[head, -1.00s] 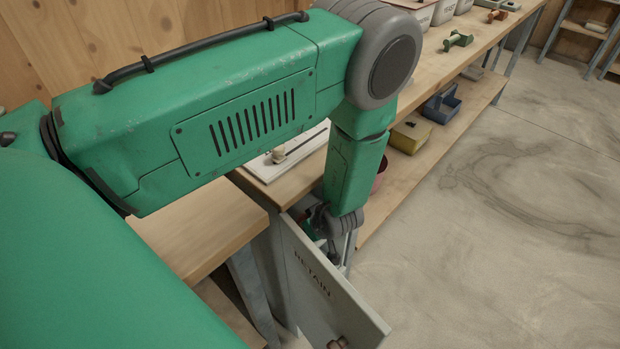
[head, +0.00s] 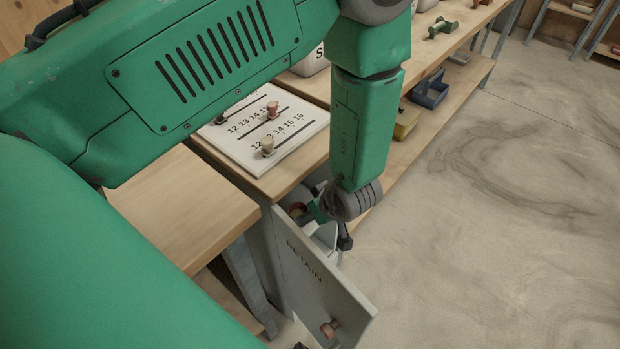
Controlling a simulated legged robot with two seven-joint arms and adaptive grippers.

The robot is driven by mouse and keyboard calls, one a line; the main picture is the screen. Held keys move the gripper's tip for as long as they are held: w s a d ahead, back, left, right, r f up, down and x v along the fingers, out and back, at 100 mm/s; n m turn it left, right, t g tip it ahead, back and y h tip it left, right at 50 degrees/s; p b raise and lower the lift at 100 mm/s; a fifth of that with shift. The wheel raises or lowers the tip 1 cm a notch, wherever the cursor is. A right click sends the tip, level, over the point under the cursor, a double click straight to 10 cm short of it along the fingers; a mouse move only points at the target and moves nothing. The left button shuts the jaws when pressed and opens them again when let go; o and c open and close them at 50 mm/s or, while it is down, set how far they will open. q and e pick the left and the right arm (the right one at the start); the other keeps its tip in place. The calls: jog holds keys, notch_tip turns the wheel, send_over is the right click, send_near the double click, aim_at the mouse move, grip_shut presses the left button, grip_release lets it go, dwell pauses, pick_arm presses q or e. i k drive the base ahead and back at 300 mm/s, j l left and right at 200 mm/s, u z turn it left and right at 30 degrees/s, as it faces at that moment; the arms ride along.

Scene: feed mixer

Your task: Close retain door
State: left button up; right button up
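The retain door (head: 312,268) is a grey panel lettered RETAIN. It stands swung out from the bench end, with a brownish knob (head: 329,329) near its lower outer corner. My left arm crosses the view from the left and bends down to the far side of the door. My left gripper (head: 341,235) is low there, beside the door's upper edge. A dark fingertip shows, but the door and wrist hide much of the gripper. I cannot tell whether it touches the door or how wide its fingers are. My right gripper cannot be made out.
A white board (head: 265,128) with numbered slots and knobs lies on the bench above the door. A yellow box (head: 406,122) and a blue tote (head: 430,92) sit on the lower shelf. Open concrete floor (head: 500,220) lies to the right.

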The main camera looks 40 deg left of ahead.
aim_at(316, 292)
jog(key=k+l, duration=0.1)
jog(key=l, duration=0.3)
jog(key=k+l, duration=0.1)
jog(key=l, duration=0.35)
jog(key=k+l, duration=0.1)
jog(key=l, duration=0.3)
jog(key=k+l, duration=0.1)
jog(key=l, duration=0.35)
jog(key=k+l, duration=0.1)
jog(key=l, duration=0.3)
